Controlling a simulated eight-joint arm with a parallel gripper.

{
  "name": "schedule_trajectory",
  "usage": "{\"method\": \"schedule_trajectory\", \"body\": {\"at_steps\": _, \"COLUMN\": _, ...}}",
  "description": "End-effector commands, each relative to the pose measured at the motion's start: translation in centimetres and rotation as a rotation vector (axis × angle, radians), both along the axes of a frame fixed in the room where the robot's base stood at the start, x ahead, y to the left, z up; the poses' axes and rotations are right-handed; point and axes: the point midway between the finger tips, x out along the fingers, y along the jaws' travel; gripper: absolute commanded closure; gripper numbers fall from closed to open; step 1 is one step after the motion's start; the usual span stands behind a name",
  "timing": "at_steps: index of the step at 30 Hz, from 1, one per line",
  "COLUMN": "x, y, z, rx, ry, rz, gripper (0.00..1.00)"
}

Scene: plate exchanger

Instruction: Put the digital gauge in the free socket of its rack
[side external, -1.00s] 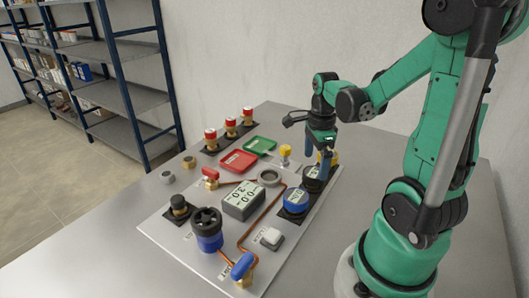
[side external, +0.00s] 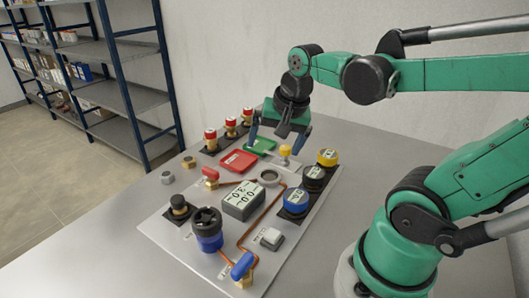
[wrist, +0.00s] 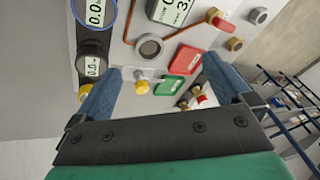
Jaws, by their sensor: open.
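Three round gauges with digital displays stand in a row on a black rack (side external: 285,215) at the panel's right: a blue one (side external: 296,201), a black one (side external: 314,177) and a yellow one (side external: 327,157). In the wrist view the blue gauge (wrist: 96,14) and black gauge (wrist: 93,62) show at upper left; the yellow gauge (wrist: 84,92) is partly hidden by my finger. I see no empty socket in the row. My gripper (side external: 276,146) is open and empty, raised near the green tray, left of and apart from the gauges.
A yellow-capped valve (side external: 285,152), a grey ring fitting (side external: 268,176), a green tray (side external: 260,145) and a red tray (side external: 238,161) lie near my gripper. A display block (side external: 243,201) and a dark blue-based knob (side external: 207,228) stand farther left.

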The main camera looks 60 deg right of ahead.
Motion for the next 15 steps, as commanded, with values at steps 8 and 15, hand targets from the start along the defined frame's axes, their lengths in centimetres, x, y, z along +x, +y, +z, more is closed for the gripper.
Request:
{"method": "schedule_trajectory", "body": {"at_steps": 8, "x": 1.1, "y": 7.1, "z": -0.3, "rx": -0.330, "ry": -0.182, "rz": 0.839, "gripper": 0.02}}
{"method": "schedule_trajectory", "body": {"at_steps": 15, "x": 1.2, "y": 7.8, "z": -0.2, "rx": -0.380, "ry": -0.205, "rz": 0.933, "gripper": 0.02}}
